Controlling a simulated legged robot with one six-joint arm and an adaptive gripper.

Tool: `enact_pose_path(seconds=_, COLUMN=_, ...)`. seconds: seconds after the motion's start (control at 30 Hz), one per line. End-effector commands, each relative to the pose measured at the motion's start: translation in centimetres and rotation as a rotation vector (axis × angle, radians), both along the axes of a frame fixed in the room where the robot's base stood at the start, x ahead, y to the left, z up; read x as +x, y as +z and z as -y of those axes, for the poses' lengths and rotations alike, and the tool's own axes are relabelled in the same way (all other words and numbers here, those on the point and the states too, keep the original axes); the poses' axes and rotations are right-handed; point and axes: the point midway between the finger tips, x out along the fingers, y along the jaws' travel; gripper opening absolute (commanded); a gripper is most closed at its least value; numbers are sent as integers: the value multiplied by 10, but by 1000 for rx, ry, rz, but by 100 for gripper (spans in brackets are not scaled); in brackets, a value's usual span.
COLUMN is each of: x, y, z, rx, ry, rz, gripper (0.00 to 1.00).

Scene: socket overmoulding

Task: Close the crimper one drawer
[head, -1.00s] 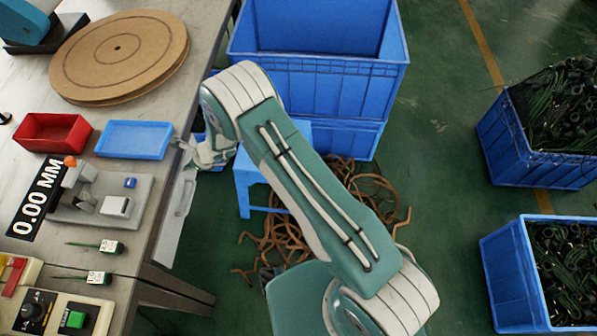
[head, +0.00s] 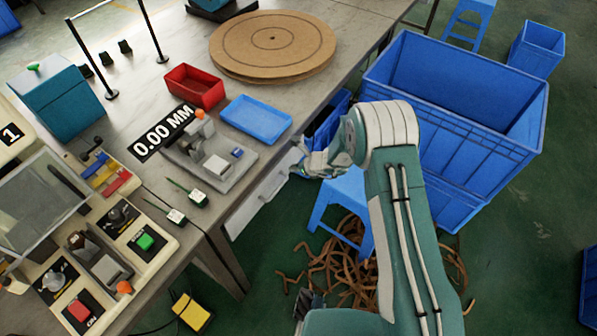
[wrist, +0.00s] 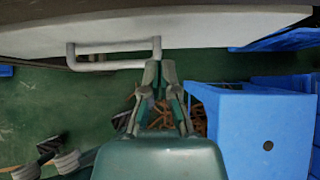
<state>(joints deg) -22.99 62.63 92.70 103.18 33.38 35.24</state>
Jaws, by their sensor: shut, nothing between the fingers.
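The pale drawer (head: 262,193) is under the bench edge in the head view. In the wrist view its front (wrist: 220,22) spans the top, with a grey bar handle (wrist: 100,66) at the left. My gripper (head: 297,168) is beside the drawer's far end in the head view. In the wrist view my gripper (wrist: 158,66) is shut and empty, its tips at the handle's right end. I cannot tell whether they touch it, or how far the drawer stands out. The crimper marked 1 (head: 12,134) stands on the bench at left.
A blue stool (head: 343,195) stands close to my gripper and fills the right of the wrist view. Large blue crates (head: 490,150) stand behind it. Brown tubing (head: 335,262) lies on the floor. A blue tray (head: 256,119) and red tray (head: 194,87) sit on the bench.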

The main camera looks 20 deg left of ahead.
Motion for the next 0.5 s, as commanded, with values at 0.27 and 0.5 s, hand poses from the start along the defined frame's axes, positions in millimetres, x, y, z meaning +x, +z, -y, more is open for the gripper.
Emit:
enact_pose_path(seconds=0.27, x=-10, y=38, z=32, rx=1, ry=-2, rz=3, gripper=0)
enact_pose_path(seconds=0.5, x=-18, y=64, z=57, rx=-1, ry=-1, rz=3, gripper=0)
